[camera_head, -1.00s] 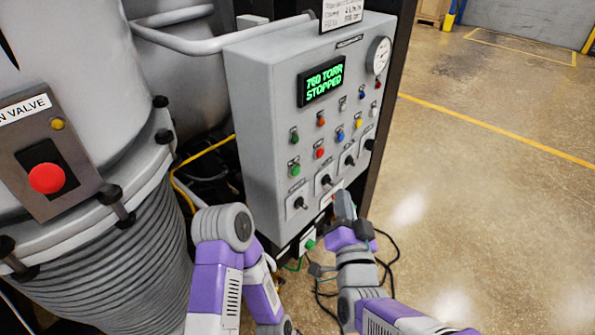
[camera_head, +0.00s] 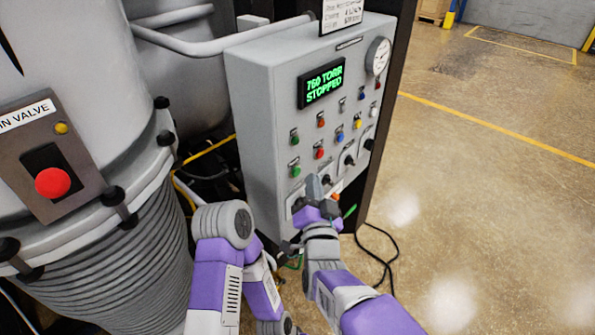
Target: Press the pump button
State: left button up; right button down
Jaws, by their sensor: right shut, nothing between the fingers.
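The grey control panel (camera_head: 262,140) stands in the middle, with a display (camera_head: 322,84) reading "760 TORR STOPPED" in green. Several coloured buttons sit below it, including a green one (camera_head: 296,171) and a red one (camera_head: 319,153); their labels are too small to read, so I cannot tell which is the pump button. My right gripper (camera_head: 314,187) is shut and empty in front of the panel's lower part, covering some of the lower row of knobs. Contact with the panel cannot be told. My left arm is folded at the bottom; its gripper is not in view.
A valve box (camera_head: 82,150) with a red button (camera_head: 52,182) is mounted on the large vessel at left. A pressure gauge (camera_head: 378,56) sits at the panel's upper right. Black cables (camera_head: 388,262) lie on the floor. The floor (camera_head: 480,200) at right is clear.

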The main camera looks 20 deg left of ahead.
jog(key=shift+w+a, duration=0.2)
jog(key=shift+a, duration=0.3)
dwell(1.8)
jog(key=shift+w+a+b, duration=0.1)
jog(key=shift+a+b, duration=0.25)
jog(key=shift+a, duration=0.05)
jog(key=shift+w+a, duration=0.15)
jog(key=shift+a, duration=0.2)
dwell(0.5)
jog(key=shift+d+b, duration=0.15)
jog(key=shift+b, duration=0.15)
jog(key=shift+s+d+b, duration=0.3)
jog(key=shift+d, duration=0.3)
